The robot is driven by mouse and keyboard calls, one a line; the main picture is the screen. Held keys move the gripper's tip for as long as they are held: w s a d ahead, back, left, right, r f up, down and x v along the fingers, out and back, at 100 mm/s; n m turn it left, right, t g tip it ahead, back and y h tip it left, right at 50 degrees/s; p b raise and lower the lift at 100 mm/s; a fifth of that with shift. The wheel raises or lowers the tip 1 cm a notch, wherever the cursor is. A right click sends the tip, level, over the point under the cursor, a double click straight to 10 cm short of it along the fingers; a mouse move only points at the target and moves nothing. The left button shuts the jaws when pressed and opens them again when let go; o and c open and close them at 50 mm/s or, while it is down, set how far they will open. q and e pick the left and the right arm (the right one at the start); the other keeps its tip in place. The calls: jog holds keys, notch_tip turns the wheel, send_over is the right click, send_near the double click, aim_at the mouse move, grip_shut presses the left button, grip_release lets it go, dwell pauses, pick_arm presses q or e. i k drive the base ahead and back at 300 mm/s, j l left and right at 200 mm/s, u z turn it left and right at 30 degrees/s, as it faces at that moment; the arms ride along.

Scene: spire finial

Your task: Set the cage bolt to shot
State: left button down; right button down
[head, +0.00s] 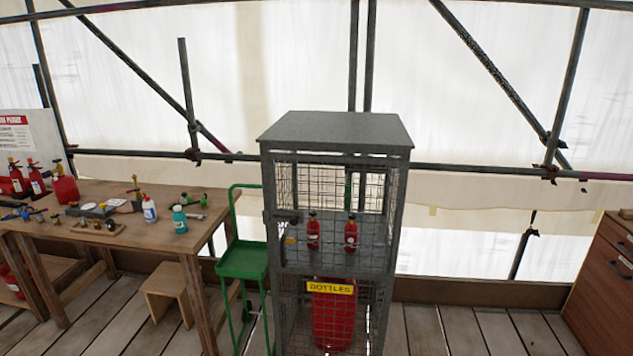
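The bottle cage (335,132) stands upright in the middle of the head view, a grey metal cabinet with mesh sides and a solid top. A small dark fitting (287,218) sits at the left edge of its upper mesh front and looks like the bolt. It is too small to tell whether it is shot or drawn. The mesh front appears closed. Two small red bottles, one on the left (313,234) and one on the right (351,234), stand inside on the shelf. Neither of my grippers is in view.
A large red bottle (333,318) stands in the lower part behind a yellow "BOTTLES" sign (331,288). A green trolley (243,262) stands close at the cage's left. A cluttered wooden bench (165,240) and stool (168,290) are further left. A drawer cabinet (600,270) is far right; floor between is clear.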

aim_at(294, 220)
jog(key=i+l, duration=0.4)
jog(key=i, duration=0.2)
jog(key=i+l, duration=0.45)
jog(key=i, duration=0.2)
jog(key=i+l, duration=0.4)
jog(key=i, duration=0.2)
